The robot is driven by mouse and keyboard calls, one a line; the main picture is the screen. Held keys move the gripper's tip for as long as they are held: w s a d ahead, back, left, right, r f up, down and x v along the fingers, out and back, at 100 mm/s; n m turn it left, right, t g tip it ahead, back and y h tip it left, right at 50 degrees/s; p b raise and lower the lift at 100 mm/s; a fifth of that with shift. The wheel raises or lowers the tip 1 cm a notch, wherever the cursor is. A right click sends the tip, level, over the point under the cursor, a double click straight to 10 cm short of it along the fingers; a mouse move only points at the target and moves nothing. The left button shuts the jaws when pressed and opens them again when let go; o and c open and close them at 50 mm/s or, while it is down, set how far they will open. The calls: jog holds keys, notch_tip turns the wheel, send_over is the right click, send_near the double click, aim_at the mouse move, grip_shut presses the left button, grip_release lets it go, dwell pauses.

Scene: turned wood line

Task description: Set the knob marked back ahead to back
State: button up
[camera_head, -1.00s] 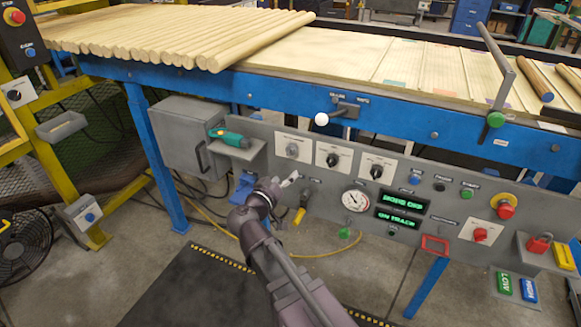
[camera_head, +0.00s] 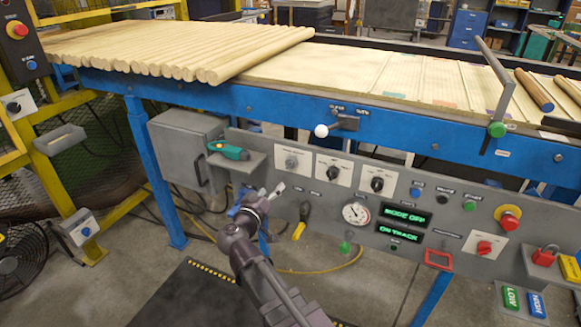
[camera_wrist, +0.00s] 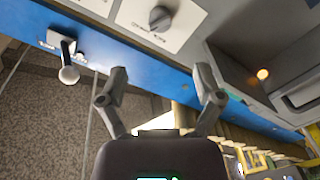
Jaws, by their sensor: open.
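Three selector knobs on white plates sit along the top of the grey panel: a left knob (camera_head: 292,162), a middle knob (camera_head: 332,160) and a right knob (camera_head: 377,184). Their lettering is too small to read, so I cannot tell which is marked back ahead. My gripper (camera_head: 275,190) is open and empty, in front of the panel and below the left knob in the head view. In the wrist view my gripper (camera_wrist: 160,88) has its fingers spread. A dark knob (camera_wrist: 160,18) on a white plate shows beyond them, apart from them; its marking is unreadable.
A lever with a white ball (camera_head: 321,131) sticks out from the blue beam. A shelf with a green tool (camera_head: 229,150) is left of the knobs. A yellow-handled tool (camera_head: 300,228), a gauge (camera_head: 356,212) and a red stop button (camera_head: 510,217) are on the panel.

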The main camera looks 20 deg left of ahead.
aim_at(289, 167)
jog(key=w, duration=0.8)
jog(key=w+d, duration=0.1)
jog(key=w, duration=0.3)
jog(key=shift+w, duration=0.1)
jog(key=c, duration=1.2)
